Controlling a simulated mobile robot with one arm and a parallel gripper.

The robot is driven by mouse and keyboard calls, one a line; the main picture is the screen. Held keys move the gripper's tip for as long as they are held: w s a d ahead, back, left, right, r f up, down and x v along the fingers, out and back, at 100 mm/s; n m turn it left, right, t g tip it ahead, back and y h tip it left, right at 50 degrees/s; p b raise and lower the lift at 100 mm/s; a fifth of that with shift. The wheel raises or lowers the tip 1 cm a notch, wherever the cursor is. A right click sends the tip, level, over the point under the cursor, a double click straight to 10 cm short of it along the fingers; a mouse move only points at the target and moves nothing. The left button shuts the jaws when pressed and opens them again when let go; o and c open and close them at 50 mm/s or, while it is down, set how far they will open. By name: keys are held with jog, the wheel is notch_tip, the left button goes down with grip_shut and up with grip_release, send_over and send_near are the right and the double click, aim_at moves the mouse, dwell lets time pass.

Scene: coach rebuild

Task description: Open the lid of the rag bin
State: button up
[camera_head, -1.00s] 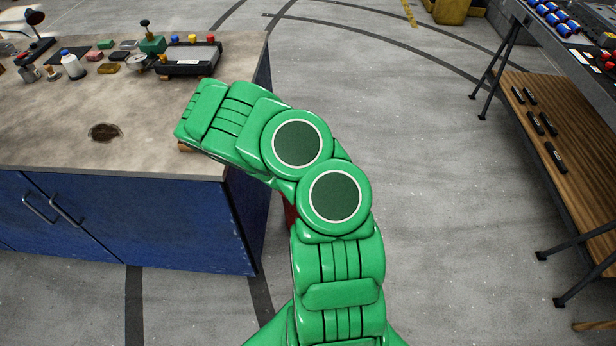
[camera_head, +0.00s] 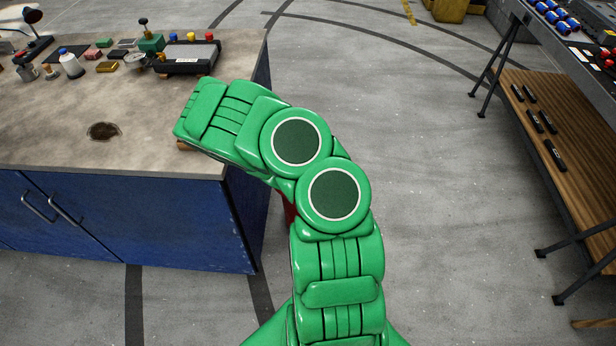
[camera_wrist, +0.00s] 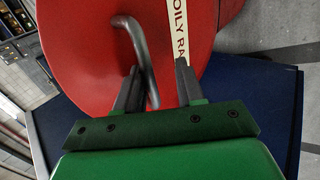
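The red rag bin (camera_wrist: 75,45) fills much of the wrist view, with a white label strip reading "OILY RA…". A bent grey metal handle (camera_wrist: 140,45) stands out from its red surface. My gripper (camera_wrist: 158,75) is open, its two dark fingers pointing at the bin. The handle's bar runs between the fingers, close to the left one; I cannot tell if it touches. In the head view only a sliver of red (camera_head: 289,211) shows behind my green arm, and my gripper is hidden there.
A blue workbench (camera_head: 130,225) stands left of my arm, with tools, bottles and a black box (camera_head: 188,57) on top. A wooden-shelved rack (camera_head: 555,125) stands at the right. The grey floor between them is clear.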

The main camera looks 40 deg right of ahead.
jog(key=shift+w+d+r+g+y, duration=0.2)
jog(key=shift+w+d+g+y, duration=0.1)
jog(key=shift+w+d, duration=0.35)
jog(key=shift+g+y, duration=0.8)
jog(key=shift+w+d, duration=1.7)
jog(key=shift+d, duration=0.05)
jog(key=w+d+f+g+y, duration=0.1)
jog(key=w+d+f, duration=0.9)
jog(key=w+d, duration=0.2)
jog(key=shift+w+d, duration=0.2)
jog(key=shift+d, duration=0.05)
